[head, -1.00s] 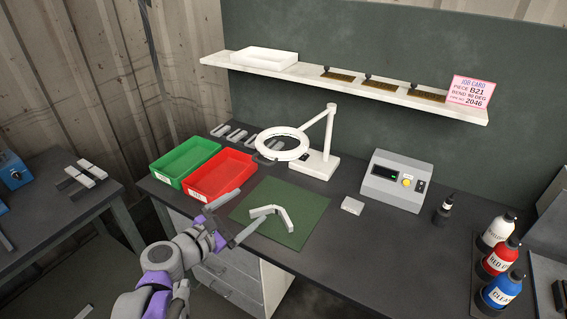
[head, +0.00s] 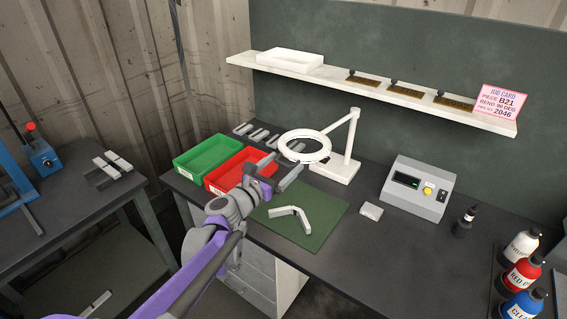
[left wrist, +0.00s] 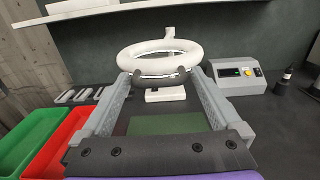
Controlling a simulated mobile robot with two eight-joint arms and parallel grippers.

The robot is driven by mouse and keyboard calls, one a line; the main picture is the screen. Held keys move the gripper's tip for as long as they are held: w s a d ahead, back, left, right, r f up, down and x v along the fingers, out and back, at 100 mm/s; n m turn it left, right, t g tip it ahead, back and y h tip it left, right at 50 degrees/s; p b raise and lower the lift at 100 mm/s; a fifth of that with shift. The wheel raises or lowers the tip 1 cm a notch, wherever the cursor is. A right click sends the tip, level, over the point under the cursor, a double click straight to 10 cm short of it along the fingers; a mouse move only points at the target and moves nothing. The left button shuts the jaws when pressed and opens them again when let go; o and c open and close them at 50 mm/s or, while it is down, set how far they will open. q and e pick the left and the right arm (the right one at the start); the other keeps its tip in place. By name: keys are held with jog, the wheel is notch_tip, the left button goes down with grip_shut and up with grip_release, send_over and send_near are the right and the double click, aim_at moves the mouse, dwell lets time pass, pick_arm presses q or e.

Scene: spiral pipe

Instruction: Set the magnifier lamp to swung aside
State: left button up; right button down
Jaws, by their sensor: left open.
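The magnifier lamp stands at the back of the bench. Its white ring head (head: 285,149) hangs on a white arm (head: 338,126) from a post on a square base (head: 336,171). The ring is over the bench behind the green mat (head: 325,226). My left gripper (head: 281,167) is open, just in front of and below the ring. In the left wrist view, the ring (left wrist: 160,68) spans the gap between the fingertips (left wrist: 167,77); the fingers are spread with nothing gripped. I cannot tell whether a fingertip touches the ring. My right gripper is not in view.
Green (head: 207,155) and red (head: 222,180) trays sit left of the lamp. A bent pale pipe piece (head: 290,212) lies on the mat. A grey control box (head: 418,190) and bottles (head: 524,275) stand right. A shelf (head: 390,92) runs above the lamp.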

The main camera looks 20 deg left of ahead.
pick_arm(q)
jog(key=shift+w+d, duration=0.1)
jog(key=shift+w, duration=0.15)
grip_shut()
dwell(0.4)
